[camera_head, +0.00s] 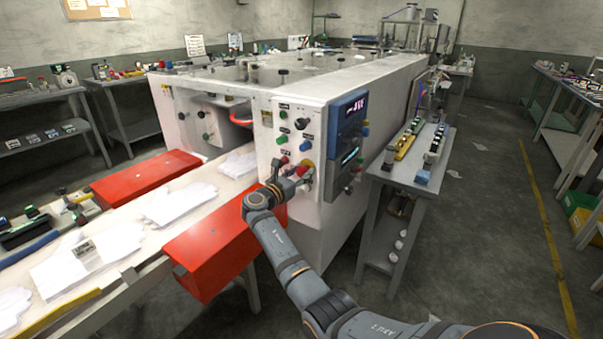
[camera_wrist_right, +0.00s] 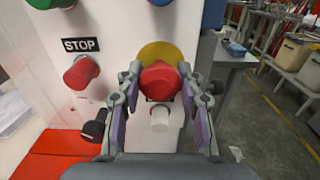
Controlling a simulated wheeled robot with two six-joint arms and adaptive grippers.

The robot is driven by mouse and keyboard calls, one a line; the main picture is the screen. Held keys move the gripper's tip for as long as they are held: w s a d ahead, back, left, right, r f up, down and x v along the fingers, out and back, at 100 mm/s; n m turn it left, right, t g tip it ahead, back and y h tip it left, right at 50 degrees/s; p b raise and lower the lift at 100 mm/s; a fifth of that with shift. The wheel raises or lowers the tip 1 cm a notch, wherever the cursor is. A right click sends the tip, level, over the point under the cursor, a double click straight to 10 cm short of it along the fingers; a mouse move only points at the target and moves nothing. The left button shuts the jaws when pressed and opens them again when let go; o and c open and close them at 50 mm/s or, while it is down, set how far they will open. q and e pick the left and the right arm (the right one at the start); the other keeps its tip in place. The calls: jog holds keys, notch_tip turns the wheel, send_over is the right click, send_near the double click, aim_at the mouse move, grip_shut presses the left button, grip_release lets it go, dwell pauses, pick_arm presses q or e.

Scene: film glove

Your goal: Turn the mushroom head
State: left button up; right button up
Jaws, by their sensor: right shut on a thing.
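The red mushroom head (camera_wrist_right: 160,80) sits on a yellow disc on the white machine's front panel, in the middle of the right wrist view. My right gripper (camera_wrist_right: 159,72) has one finger on each side of it and is shut on it. In the head view my right gripper (camera_head: 291,172) is at the lower part of the panel, with the mushroom head partly hidden by its fingers. My left gripper is not in view.
A red button (camera_wrist_right: 82,72) under a STOP label, a black knob (camera_wrist_right: 95,125) and a white button (camera_wrist_right: 159,119) are close around the fingers. A red guard (camera_head: 215,245) juts out below my right arm. A grey side table (camera_head: 400,180) stands right of the machine.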

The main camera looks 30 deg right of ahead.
jog(key=m+b, duration=0.2)
jog(key=m, duration=0.2)
jog(key=shift+f, duration=0.15)
jog(key=shift+m+b, duration=0.35)
jog(key=shift+m, duration=0.55)
jog(key=shift+r, duration=0.2)
